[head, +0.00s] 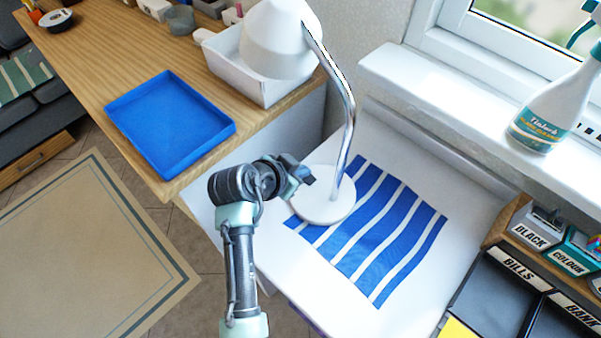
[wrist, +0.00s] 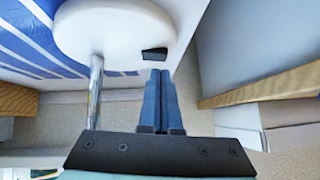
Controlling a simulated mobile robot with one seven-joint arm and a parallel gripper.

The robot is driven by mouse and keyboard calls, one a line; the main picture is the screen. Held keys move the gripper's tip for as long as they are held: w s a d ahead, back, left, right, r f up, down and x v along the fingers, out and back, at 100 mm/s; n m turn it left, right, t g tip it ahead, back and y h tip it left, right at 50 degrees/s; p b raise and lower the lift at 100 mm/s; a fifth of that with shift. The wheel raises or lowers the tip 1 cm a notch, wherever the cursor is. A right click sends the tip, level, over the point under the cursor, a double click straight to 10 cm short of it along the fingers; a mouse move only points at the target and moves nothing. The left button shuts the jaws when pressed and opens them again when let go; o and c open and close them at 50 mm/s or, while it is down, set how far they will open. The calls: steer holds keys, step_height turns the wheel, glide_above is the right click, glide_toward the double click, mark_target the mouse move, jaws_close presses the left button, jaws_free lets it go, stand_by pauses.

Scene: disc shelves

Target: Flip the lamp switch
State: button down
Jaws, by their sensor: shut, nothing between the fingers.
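The white desk lamp has a round base (head: 325,205), a chrome stem (head: 348,125) and a white shade (head: 277,40). Its base also shows in the wrist view (wrist: 110,30), with the stem at left. The small black lamp switch (wrist: 154,54) sits near the edge of the base. In the head view my arm hides the switch. My gripper (head: 308,178) is at the left side of the base. In the wrist view its blue fingers (wrist: 160,72) are shut and empty, their tips just short of the switch. I cannot tell whether they touch it.
The lamp stands on a white surface with a blue-striped mat (head: 375,240). A wooden desk holds a blue tray (head: 170,120) and a white bin (head: 240,75). A spray bottle (head: 550,110) stands on the windowsill. Labelled black trays (head: 500,300) are at lower right.

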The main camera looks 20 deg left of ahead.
steer(key=shift+a+f, duration=0.1)
steer(key=shift+f, duration=0.5)
steer(key=shift+w+a+f+h, duration=0.1)
steer(key=shift+a+f+h, duration=0.1)
steer(key=shift+f+h, duration=0.15)
steer(key=shift+d, duration=0.2)
steer(key=shift+s+d+p, duration=0.4)
steer(key=shift+d, duration=0.35)
steer(key=shift+r, duration=0.1)
